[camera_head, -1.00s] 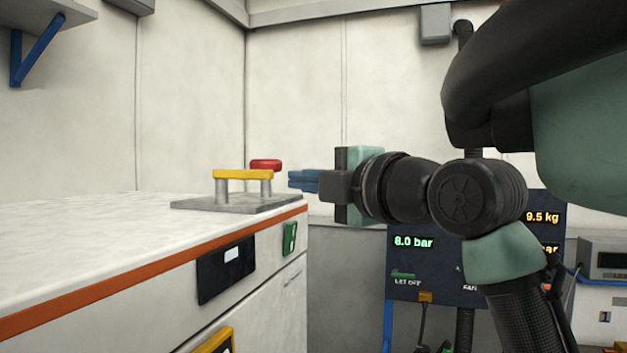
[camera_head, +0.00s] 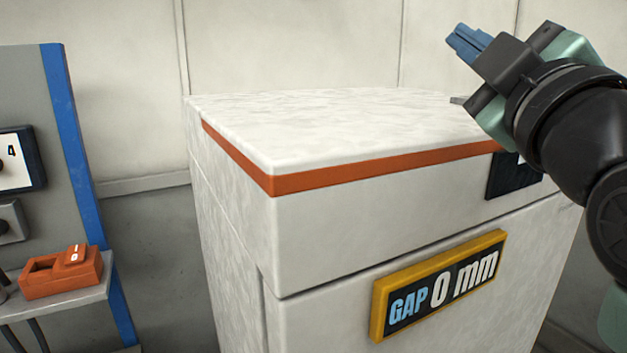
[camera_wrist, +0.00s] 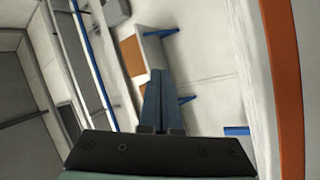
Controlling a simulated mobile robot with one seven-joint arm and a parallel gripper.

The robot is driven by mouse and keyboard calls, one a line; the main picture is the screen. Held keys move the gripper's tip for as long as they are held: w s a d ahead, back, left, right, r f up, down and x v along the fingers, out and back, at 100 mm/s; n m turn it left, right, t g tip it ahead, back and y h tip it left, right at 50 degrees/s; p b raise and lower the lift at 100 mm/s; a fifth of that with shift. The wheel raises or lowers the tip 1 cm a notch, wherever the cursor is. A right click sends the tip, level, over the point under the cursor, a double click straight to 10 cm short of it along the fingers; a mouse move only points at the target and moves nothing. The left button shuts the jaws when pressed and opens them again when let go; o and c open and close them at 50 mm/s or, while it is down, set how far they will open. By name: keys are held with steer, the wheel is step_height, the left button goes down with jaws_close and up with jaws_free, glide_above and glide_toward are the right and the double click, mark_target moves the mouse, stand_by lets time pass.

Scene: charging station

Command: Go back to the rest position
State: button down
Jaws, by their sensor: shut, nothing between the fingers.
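My gripper (camera_head: 466,42) is at the upper right of the head view, raised above the far right part of the white counter. Its blue fingers are together with nothing between them, pointing up and to the left. In the wrist view the blue fingers (camera_wrist: 162,102) also lie side by side, with no object held. The fingers touch nothing that I can see. The rest of my arm runs off the right edge of the head view.
At left, an orange switch box (camera_head: 62,275) sits on a shelf beside a blue post (camera_head: 68,140).

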steer(key=s+a+m+t, duration=0.1)
steer(key=a, duration=0.3)
steer(key=s+a+m+t, duration=0.1)
steer(key=s+a+m, duration=0.1)
steer(key=a, duration=0.2)
steer(key=s+a+m+t+y, duration=0.1)
steer(key=a+m, duration=0.1)
steer(key=a, duration=0.1)
steer(key=shift+s+a+r, duration=0.2)
steer(key=shift+s+a, duration=0.1)
steer(key=shift+a, duration=0.1)
steer(key=s+a+m+t, duration=0.2)
steer(key=s+a+m, duration=0.4)
steer(key=s, duration=0.1)
steer(key=shift+s+h, duration=0.25)
steer(key=shift+h, duration=0.05)
